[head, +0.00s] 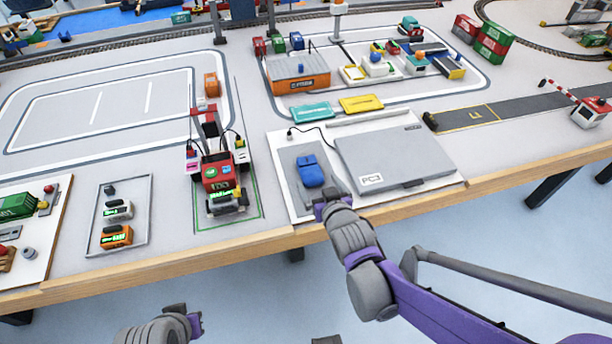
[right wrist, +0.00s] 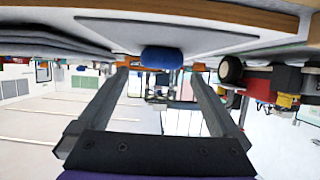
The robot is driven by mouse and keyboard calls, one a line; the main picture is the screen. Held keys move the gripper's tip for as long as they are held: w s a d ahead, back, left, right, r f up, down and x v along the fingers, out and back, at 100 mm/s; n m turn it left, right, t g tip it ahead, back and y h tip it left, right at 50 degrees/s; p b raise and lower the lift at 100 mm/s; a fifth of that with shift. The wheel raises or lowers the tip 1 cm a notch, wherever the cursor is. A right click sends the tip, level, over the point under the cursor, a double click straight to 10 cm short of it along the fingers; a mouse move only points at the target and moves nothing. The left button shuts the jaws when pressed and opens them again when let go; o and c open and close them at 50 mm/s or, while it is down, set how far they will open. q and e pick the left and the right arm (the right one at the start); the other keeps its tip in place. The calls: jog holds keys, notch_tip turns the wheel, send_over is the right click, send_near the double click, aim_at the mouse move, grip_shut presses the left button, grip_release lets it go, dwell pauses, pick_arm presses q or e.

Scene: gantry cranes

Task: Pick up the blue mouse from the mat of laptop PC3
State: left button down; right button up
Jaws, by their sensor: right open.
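The blue mouse (head: 311,171) lies on a grey mat (head: 301,154) left of the closed grey laptop PC3 (head: 395,158). My right gripper (head: 329,206) is at the near edge of the white board, just in front of the mouse. In the right wrist view, which looks upside down, the gripper (right wrist: 160,68) is open, with orange-tipped fingers to either side of the mouse (right wrist: 161,57). I cannot tell whether they touch it. My left gripper (head: 194,323) is low in the head view, off the table; its fingers cannot be made out.
The white board (head: 450,182) carries the laptop and mat, and a black cable (head: 312,130) runs between them. A red vehicle (head: 217,172) stands to the left. Teal (head: 312,112) and yellow (head: 361,104) trays lie behind. The wooden table edge (head: 270,240) runs along the front.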

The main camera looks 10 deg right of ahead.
aim_at(311, 171)
jog(key=x, duration=0.5)
jog(key=b+x, duration=0.1)
jog(key=x, duration=0.1)
jog(key=shift+w+a+r, duration=0.15)
jog(key=shift+w+r, duration=0.1)
jog(key=c, duration=1.3)
